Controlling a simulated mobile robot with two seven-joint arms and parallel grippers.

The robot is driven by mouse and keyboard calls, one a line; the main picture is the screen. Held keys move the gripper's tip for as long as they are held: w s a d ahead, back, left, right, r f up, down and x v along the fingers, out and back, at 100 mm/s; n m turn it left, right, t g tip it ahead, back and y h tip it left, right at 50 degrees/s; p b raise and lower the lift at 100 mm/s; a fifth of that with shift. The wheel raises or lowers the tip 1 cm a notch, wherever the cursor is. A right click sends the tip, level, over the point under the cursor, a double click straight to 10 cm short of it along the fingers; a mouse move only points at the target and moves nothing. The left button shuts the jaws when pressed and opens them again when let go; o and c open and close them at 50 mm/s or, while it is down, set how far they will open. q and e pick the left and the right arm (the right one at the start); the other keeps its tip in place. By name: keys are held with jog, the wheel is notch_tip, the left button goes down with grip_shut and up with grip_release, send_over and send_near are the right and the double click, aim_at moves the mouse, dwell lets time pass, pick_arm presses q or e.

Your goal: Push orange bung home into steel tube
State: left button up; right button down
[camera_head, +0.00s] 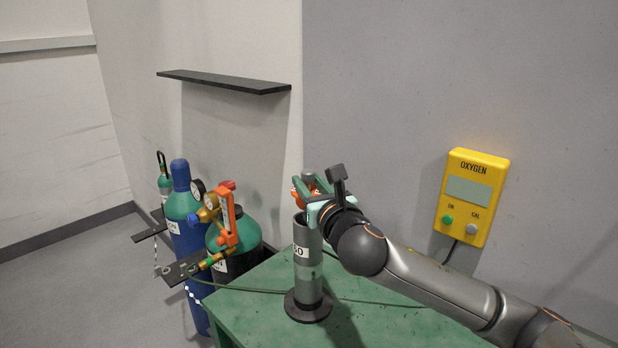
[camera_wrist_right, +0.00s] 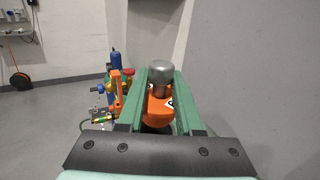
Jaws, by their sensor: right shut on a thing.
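The orange bung (camera_head: 298,198), with a grey metal knob on top, is held between the green fingers of my right gripper (camera_head: 306,183). In the right wrist view the orange body (camera_wrist_right: 157,112) and the knob (camera_wrist_right: 160,72) sit between the two fingers. The steel tube (camera_head: 308,274) stands upright on a round dark base on the green table. The bung is at the tube's top end; the gripper partly hides the rim, so I cannot tell how far in it sits. My left gripper is in neither view.
The green table (camera_head: 255,308) has bare room left of the tube. Gas cylinders, one blue (camera_head: 183,226), with an orange-handled regulator (camera_head: 229,222), stand to the left. A yellow oxygen box (camera_head: 471,197) is on the wall at right. A black shelf (camera_head: 222,82) is above.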

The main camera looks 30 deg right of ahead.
jog(key=shift+f+b, duration=0.3)
jog(key=shift+f, duration=0.55)
jog(key=shift+p, duration=0.4)
jog(key=shift+p, duration=0.5)
dwell(0.9)
jog(key=shift+p, duration=0.3)
jog(key=shift+y, duration=0.4)
jog(key=shift+f+b, duration=1.25)
jog(key=shift+f, duration=1.05)
jog(key=c, duration=0.5)
grip_release()
jog(key=shift+s, duration=0.1)
